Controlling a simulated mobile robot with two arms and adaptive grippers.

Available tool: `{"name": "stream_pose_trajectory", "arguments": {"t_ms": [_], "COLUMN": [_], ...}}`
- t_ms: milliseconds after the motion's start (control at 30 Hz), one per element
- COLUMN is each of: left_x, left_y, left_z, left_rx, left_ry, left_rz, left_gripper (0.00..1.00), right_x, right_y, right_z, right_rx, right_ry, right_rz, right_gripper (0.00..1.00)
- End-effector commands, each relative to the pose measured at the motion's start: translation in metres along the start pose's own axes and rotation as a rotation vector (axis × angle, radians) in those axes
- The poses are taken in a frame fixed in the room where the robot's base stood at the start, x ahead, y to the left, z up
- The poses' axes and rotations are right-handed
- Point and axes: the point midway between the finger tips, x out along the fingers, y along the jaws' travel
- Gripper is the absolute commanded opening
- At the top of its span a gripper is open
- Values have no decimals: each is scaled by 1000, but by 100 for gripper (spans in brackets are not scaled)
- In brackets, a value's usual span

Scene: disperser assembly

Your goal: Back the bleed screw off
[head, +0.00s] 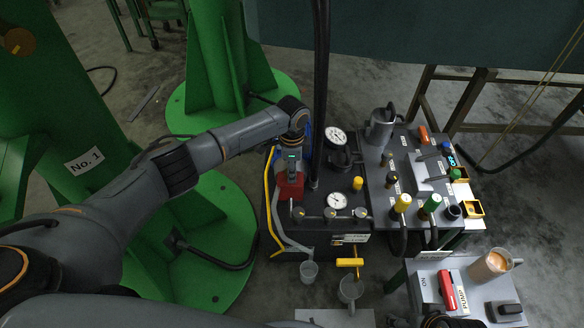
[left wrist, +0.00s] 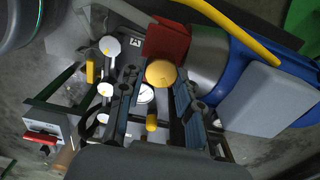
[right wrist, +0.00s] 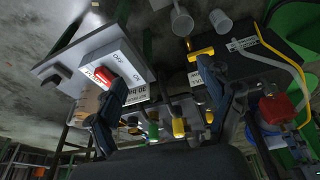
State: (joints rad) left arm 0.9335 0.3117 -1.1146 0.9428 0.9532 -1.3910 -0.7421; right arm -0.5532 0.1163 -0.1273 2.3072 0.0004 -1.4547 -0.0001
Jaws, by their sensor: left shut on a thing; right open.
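A round yellow knob (left wrist: 162,73), which looks like the bleed screw, sits between the fingers of my left gripper (left wrist: 158,95) beside a red block (left wrist: 168,40). The left gripper is shut on it. In the head view my left gripper (head: 290,172) points down at the red block (head: 290,187) on the dark unit's left side, and it hides the knob there. My right gripper (right wrist: 162,100) is open and empty, its fingers wide apart. It is near the grey switch box (right wrist: 90,58) with the red switch (right wrist: 98,75).
Pressure gauges (head: 337,201) and a yellow-handled valve (head: 350,262) are on the dark unit. A clear cup (head: 308,271) and a grey mug (head: 350,290) stand in front. A glass of brown liquid (head: 490,265) stands at right. Yellow and grey hoses run along the unit's left edge.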

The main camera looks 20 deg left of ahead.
Motion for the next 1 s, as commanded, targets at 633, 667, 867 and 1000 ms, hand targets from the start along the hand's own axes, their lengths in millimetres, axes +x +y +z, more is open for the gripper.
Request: {"name": "stream_pose_trajectory", "arguments": {"t_ms": [633,667,867,1000], "left_x": [-2,-2,-1,-1], "left_y": [0,0,-1,-2], "left_z": [0,0,1,0], "left_rx": [-461,-484,-622,-689], "left_ry": [-2,-1,-2,-2], "left_rz": [4,4,3,3], "left_gripper": [2,2,2,2], "right_x": [131,135,156,165], "right_y": [-7,-8,-9,-10], "right_z": [56,60,82,94], "right_rx": [-13,-13,-17,-18], "right_ry": [-81,-84,-98,-105], "right_rz": [-12,-13,-14,-15], "right_gripper": [81,81,81,81]}}
